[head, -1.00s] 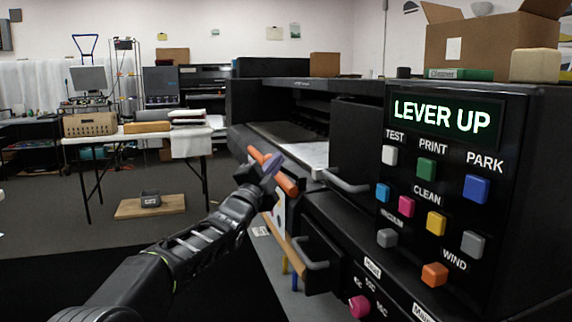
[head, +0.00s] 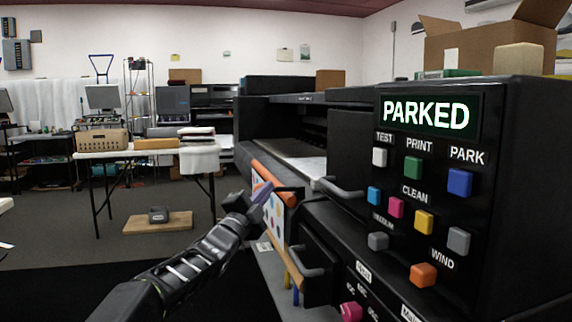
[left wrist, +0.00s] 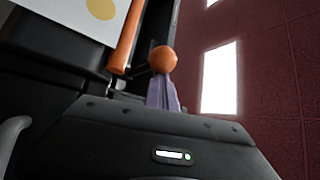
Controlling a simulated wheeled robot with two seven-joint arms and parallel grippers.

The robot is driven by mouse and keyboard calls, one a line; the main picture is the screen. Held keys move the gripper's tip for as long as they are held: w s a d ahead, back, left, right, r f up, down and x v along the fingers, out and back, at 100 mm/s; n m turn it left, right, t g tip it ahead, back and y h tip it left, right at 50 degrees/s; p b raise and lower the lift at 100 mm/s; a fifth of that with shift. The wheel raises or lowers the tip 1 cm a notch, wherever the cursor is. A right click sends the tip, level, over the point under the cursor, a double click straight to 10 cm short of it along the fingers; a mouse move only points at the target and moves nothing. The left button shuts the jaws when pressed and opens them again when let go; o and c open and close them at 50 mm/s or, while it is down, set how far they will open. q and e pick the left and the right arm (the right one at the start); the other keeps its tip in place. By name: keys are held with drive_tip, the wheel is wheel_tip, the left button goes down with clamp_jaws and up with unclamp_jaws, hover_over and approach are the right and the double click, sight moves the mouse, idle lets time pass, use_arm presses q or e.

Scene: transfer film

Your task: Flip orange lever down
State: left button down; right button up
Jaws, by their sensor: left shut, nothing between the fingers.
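The orange lever's round knob (left wrist: 163,58) shows in the left wrist view on a thin dark stem that runs left to the machine. The purplish fingers of my left gripper (left wrist: 163,82) are shut and empty just below the knob; I cannot tell whether they touch it. In the head view my left gripper (head: 264,190) is in front of a long orange bar (head: 268,174) on the machine's near end. There I cannot clearly tell the knob from the bar. The panel display (head: 428,113) reads "PARKED". My right gripper is not in view.
A white sheet with coloured dots (head: 272,216) hangs below the orange bar. Grey handles (head: 338,189) stick out from the black machine right of my gripper. A button panel (head: 420,200) fills the right side. Open floor (head: 90,225) lies to the left.

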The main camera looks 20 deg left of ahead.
use_arm(q)
drive_tip(key=shift+a+f, duration=0.15)
wheel_tip(320, 180, up, 3)
drive_tip(key=s+d+p, duration=0.1)
drive_tip(key=d, duration=0.1)
drive_tip(key=s+d+f, duration=0.1)
drive_tip(key=s+f, duration=0.5)
drive_tip(key=s, duration=0.1)
drive_tip(key=shift+d+f, duration=0.15)
drive_tip(key=shift+d, duration=0.25)
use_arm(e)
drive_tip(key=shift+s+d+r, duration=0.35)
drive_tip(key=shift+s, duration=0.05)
